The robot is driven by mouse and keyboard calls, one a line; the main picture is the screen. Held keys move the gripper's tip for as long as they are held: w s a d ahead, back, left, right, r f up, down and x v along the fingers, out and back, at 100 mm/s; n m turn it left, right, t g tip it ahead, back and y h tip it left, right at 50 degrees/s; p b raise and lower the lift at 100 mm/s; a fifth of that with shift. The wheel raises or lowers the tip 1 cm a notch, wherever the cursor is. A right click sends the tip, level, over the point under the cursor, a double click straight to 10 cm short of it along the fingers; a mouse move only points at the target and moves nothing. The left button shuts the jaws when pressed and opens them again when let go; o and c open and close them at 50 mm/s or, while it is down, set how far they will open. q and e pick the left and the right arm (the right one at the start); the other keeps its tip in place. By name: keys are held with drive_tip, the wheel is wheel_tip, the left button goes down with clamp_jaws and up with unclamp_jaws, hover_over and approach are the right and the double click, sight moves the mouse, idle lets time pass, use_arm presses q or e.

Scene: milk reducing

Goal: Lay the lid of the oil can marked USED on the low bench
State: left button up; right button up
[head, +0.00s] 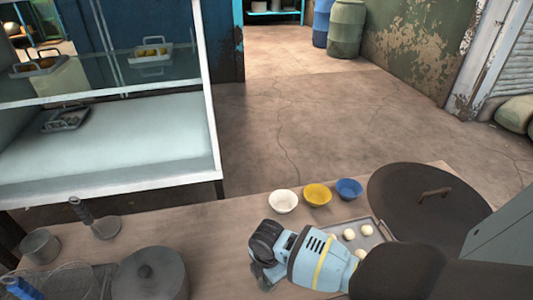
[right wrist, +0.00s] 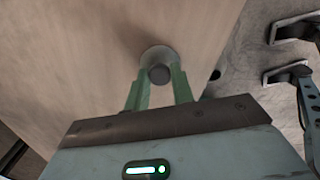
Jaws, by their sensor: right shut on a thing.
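My right gripper (right wrist: 157,92) has its two green fingers shut on a small grey round piece with a dark knob-like end (right wrist: 160,74), which looks like a lid. A pale wooden surface (right wrist: 75,65) lies beyond it, with a shadow beside the piece; I cannot tell if they touch. In the head view my right arm reaches over the wooden worktop (head: 215,235) from the lower right, and its fingertips and load are hidden. No marking USED is readable, and I cannot pick out the oil can. My left gripper is not in view.
White (head: 283,201), yellow (head: 317,195) and blue (head: 348,189) bowls stand at the worktop's far edge. A tray (head: 376,226) with dough balls and a large dark round cover (head: 405,200) lie right. A lidded pot (head: 150,275) stands lower left. A glass display case (head: 110,140) stands behind.

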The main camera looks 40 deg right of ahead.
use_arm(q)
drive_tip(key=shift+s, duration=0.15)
use_arm(e)
drive_tip(key=shift+f, duration=0.1)
drive_tip(key=o, duration=1)
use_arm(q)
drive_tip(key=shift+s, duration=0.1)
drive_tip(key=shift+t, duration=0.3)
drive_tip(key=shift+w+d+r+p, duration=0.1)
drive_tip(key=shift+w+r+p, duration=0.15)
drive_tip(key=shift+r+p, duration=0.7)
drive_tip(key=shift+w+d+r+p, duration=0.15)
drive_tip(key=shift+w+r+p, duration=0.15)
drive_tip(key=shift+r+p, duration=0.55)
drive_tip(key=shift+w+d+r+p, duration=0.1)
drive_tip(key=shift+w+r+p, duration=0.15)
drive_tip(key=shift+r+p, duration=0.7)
use_arm(e)
drive_tip(key=shift+r, duration=6.15)
